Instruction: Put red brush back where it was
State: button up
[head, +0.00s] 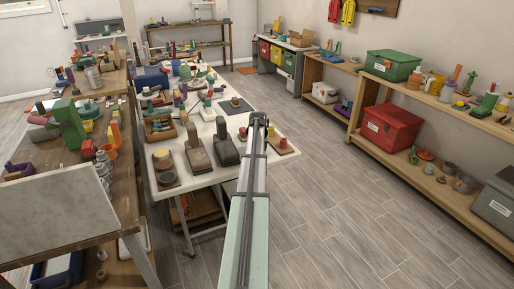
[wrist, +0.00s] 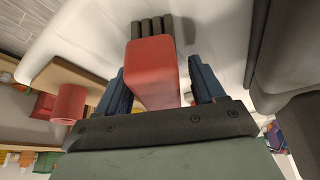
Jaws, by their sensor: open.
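In the wrist view a red block-like body, which looks like the red brush (wrist: 152,65), lies between the two blue fingers of my gripper (wrist: 158,80). Dark upright strips (wrist: 152,27), perhaps its bristles, show at its far end. My gripper is open, with a gap at the right finger; contact at the left finger is hard to tell. In the head view my gripper (head: 258,120) is at the right end of the white table (head: 231,175).
Two dark rounded tools (head: 226,150) stand just left of my arm on the table. A small wooden block with a red piece (head: 283,144) is at the table's right corner, and a dark mat (head: 237,104) lies behind. The floor to the right is clear.

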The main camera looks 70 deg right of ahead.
jog(key=v, duration=1.2)
jog(key=shift+r, duration=0.15)
